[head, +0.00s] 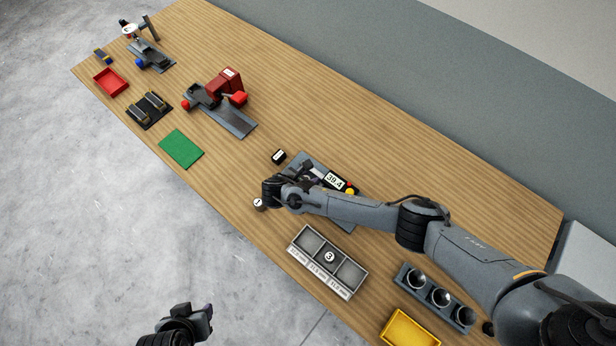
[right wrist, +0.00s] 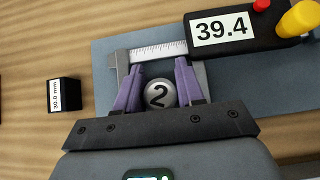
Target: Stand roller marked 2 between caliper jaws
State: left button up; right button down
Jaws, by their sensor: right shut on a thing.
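Roller 2 (right wrist: 159,94) shows its marked end up in the right wrist view, between the purple fingers of my right gripper (right wrist: 158,88). The gripper is shut on it. The caliper (right wrist: 158,53) lies flat on a blue-grey base, its display (right wrist: 223,29) reading 39.4. The roller is in front of the scale, in the gap between the jaws as seen from above; its height over the base cannot be told. In the head view my right gripper (head: 272,190) is at the caliper's left end and hides roller 2. My left gripper (head: 188,322) is off the table at bottom, its opening unclear.
Roller 1 (head: 259,204) stands just beside my right gripper. A black 30.0 mm block (head: 279,156) is left of the caliper. A grey tray (head: 347,291) holds roller 3 (head: 329,257) in its middle compartment. A green mat (head: 181,149) and a yellow bin (head: 409,331) are farther off.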

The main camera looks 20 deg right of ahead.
jog(key=c, duration=1)
grip_release()
jog(key=shift+a+r, duration=0.1)
jog(key=shift+r, duration=0.15)
jog(key=v, duration=1)
jog(key=s+a+m+g+y, duration=0.1)
jog(key=s+a+m+y, duration=0.4)
jog(key=s, duration=0.4)
jog(key=s+d+r+m+y, duration=0.1)
jog(key=s+d+r+m, duration=0.1)
jog(key=s+d+m, duration=0.3)
jog(key=s+d+r+m+y, duration=0.1)
jog(key=s+d+r+m, duration=0.1)
jog(key=s+d+m, duration=0.2)
jog(key=s+d+r+m+y, duration=0.1)
jog(key=s+d+r+m, duration=0.1)
jog(key=s+d+m, duration=0.3)
jog(key=shift+s+d+m+t+p, duration=0.15)
jog(key=shift+d+m+p, duration=0.05)
jog(key=shift+d+m, duration=0.4)
jog(key=shift+s+d+m+t+p, duration=0.15)
jog(key=shift+s+d+m, duration=0.05)
jog(key=shift+d+m, duration=0.45)
